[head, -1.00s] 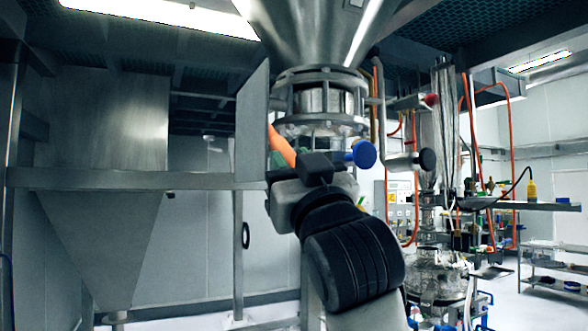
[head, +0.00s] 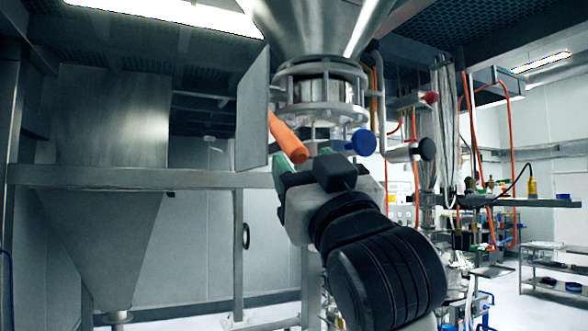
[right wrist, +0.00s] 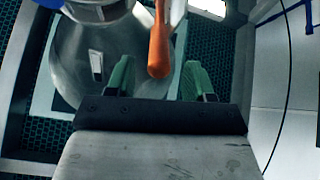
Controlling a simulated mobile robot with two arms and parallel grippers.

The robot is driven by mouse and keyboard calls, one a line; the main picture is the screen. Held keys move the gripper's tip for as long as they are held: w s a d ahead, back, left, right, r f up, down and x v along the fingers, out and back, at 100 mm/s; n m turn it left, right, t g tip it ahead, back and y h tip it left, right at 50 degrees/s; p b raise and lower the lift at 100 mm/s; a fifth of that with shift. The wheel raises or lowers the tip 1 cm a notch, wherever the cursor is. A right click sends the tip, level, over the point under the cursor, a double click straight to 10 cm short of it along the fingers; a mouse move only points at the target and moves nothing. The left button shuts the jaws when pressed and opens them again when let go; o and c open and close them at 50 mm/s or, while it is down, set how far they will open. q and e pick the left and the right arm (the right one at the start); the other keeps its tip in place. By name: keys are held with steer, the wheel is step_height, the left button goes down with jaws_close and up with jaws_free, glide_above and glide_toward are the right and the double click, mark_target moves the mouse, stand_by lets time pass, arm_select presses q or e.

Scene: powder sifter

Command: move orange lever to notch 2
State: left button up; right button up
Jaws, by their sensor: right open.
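My right gripper (head: 304,164) is just below the lever's end. In the right wrist view the lever (right wrist: 159,46) shows in the gap between the green fingers of my right gripper (right wrist: 158,78), with clear space on both sides. The gripper is open and holds nothing. My left gripper is not in view.
A blue round knob (head: 362,142) and a black-ended handle (head: 426,149) stick out right of the lever. A flat steel panel (head: 252,108) stands close on its left. The steel hopper (head: 315,28) hangs above. A shelf (head: 535,203) is farther right.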

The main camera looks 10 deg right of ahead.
steer(key=b+v, duration=0.2)
steer(key=v, duration=0.3)
steer(key=shift+s+d+f, duration=0.1)
steer(key=shift+s+f, duration=0.2)
